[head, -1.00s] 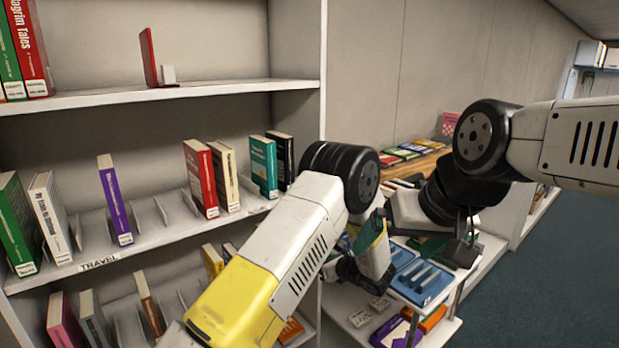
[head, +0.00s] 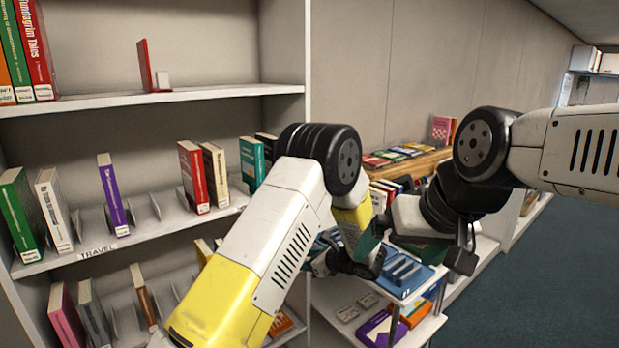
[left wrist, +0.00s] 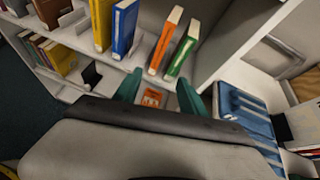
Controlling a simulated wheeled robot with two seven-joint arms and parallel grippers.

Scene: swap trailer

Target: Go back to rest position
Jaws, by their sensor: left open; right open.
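My right gripper (head: 462,252) hangs at the end of the right arm, in front of the low display stand in the head view. It is open and holds nothing that I can see. My left arm reaches across the middle of the head view and its gripper is largely hidden behind the arm's own links. In the left wrist view the left gripper's two teal fingers (left wrist: 158,93) are spread apart, with an orange item visible beyond the gap. No book is seen held between them.
A bookshelf (head: 190,96) with upright books, including a purple book (head: 112,195) and a red book (head: 193,177), fills the left. A low stand holds a blue tray (head: 405,275) close to both grippers. Open dark floor (head: 545,270) lies at the right.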

